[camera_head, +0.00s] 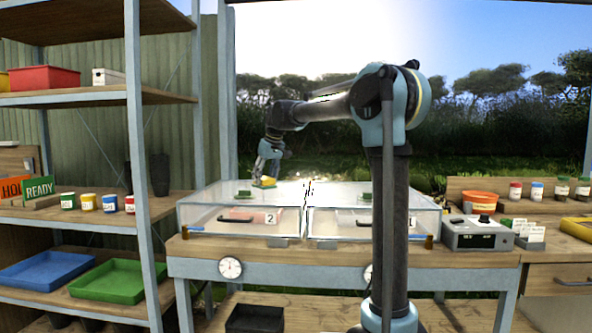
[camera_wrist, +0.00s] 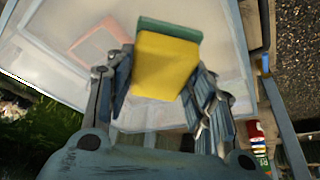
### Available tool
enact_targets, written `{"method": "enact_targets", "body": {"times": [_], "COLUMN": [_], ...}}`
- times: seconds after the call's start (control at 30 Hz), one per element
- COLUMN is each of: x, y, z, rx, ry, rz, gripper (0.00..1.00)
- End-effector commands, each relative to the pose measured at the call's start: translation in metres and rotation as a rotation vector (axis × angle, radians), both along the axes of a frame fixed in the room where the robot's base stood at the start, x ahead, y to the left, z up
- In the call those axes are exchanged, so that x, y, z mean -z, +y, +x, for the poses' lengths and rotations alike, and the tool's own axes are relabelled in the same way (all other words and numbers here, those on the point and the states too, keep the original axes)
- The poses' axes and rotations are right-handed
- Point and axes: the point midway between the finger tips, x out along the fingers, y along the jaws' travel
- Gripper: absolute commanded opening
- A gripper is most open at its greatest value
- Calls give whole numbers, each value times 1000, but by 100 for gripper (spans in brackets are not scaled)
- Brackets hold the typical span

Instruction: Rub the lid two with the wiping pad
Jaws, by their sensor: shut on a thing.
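My gripper (camera_head: 268,168) is shut on the wiping pad (camera_head: 265,182), a yellow block with a green layer. In the wrist view the pad (camera_wrist: 165,66) sits between the two fingers of my gripper (camera_wrist: 163,88). Lid two (camera_head: 212,194) is the clear, pale top of the left box, which carries a "2" label and a dark handle on its front. The pad is over the right part of this lid, at or just above its surface; I cannot tell whether it touches. The lid (camera_wrist: 222,28) fills much of the wrist view, with a pinkish shape under it.
A second clear box (camera_head: 330,222) stands right beside it, partly behind my arm. A grey device (camera_head: 478,233) stands at the right. Shelves with blue (camera_head: 45,268) and green trays (camera_head: 120,281) are at the left.

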Motion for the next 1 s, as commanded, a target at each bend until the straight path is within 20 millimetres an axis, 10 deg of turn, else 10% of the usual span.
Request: {"method": "enact_targets", "body": {"times": [1.0], "x": [-35], "y": [-4], "z": [1], "rx": [4], "ry": [0], "rz": [0], "gripper": [23]}}
